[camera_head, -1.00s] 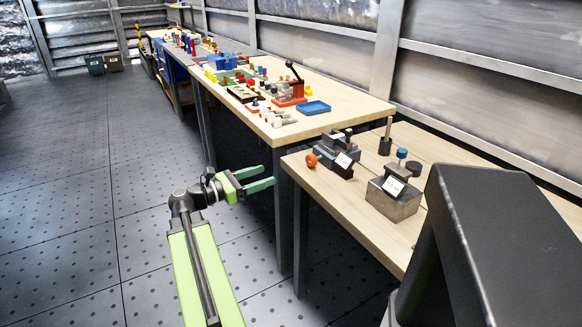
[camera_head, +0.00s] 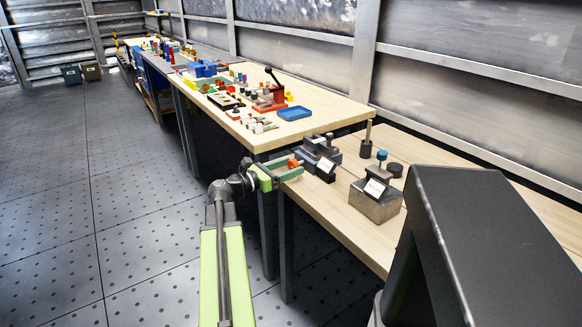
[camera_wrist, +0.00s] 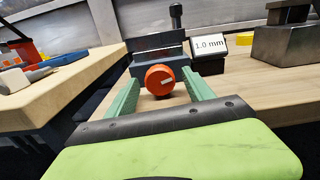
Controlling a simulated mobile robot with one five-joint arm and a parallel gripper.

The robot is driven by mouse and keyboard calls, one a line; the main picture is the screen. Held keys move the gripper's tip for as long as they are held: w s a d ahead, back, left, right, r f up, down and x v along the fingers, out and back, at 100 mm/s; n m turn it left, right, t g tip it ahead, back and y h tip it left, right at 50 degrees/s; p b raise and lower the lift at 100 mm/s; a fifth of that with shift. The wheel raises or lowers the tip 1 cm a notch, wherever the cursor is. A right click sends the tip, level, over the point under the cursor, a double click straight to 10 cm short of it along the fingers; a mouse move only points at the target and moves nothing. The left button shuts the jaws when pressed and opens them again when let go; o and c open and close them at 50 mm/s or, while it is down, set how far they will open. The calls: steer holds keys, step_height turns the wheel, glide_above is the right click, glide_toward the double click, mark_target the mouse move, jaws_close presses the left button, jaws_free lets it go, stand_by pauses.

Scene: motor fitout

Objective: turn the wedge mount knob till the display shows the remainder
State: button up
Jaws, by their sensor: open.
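The orange knob (camera_wrist: 160,80) with a pale mark on its face shows in the wrist view, on the front of the dark grey wedge mount (camera_wrist: 157,52). A small display (camera_wrist: 209,44) to its right reads "1.0 mm". My gripper (camera_wrist: 163,88) is open, with one green finger on each side of the knob; I cannot tell whether either touches it. In the head view my gripper (camera_head: 292,168) is at the left edge of the near bench, and only part of the orange knob (camera_head: 295,163) shows between the fingers. The wedge mount (camera_head: 320,147) and display (camera_head: 325,165) are just right of it.
A grey block device with a blue knob (camera_head: 377,197) and a white label stands to the right on the near bench (camera_head: 345,238). The farther bench (camera_head: 335,121) holds a blue tray (camera_head: 294,113) and small parts.

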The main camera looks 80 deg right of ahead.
steer(key=shift+s+d, duration=0.25)
jaws_close()
steer(key=shift+m, duration=1.5)
jaws_free()
steer(key=v, duration=1.7)
steer(key=shift+w+a, duration=0.15)
steer(key=shift+a, duration=0.05)
